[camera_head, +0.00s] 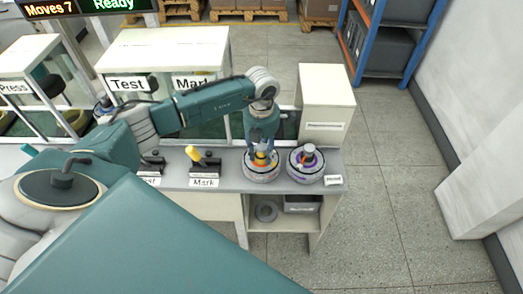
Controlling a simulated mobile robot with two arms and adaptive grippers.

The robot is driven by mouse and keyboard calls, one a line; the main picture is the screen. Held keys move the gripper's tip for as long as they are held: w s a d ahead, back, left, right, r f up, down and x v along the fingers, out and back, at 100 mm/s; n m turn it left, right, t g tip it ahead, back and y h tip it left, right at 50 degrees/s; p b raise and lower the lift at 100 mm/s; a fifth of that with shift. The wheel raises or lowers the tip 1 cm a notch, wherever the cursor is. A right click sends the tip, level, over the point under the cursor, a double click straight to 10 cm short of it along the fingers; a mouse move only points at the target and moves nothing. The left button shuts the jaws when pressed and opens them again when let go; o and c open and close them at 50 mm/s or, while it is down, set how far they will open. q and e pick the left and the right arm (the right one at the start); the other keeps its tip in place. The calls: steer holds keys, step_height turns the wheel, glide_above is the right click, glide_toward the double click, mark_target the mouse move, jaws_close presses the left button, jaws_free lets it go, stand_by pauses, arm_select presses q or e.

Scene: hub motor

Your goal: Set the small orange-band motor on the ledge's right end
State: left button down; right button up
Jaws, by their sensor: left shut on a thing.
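The grey ledge (228,178) runs across the middle of the view. The small motor (261,173), a pale round disc with orange-yellow colour near its centre, is on or just over the ledge, right of the Mark label. My left gripper (261,147) points down over it and is shut on its middle, hiding part of its top. I cannot tell whether the motor touches the ledge. My right gripper is not in view.
A second round motor with a purple band (306,166) sits close on the right, near the ledge's right end. A small white label (333,180) is at the corner. A Mark lever (196,158) stands to the left. A pale cabinet (326,95) rises behind.

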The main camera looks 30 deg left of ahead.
arm_select(q)
steer(key=c, duration=1.3)
jaws_free()
steer(key=shift+c, duration=0.2)
steer(key=shift+o, duration=0.9)
steer(key=shift+r, duration=0.2)
step_height(320, 180, up, 10)
steer(key=b, duration=0.3)
steer(key=shift+r+b, duration=0.25)
steer(key=shift+b, duration=0.05)
steer(key=shift+r, duration=0.7)
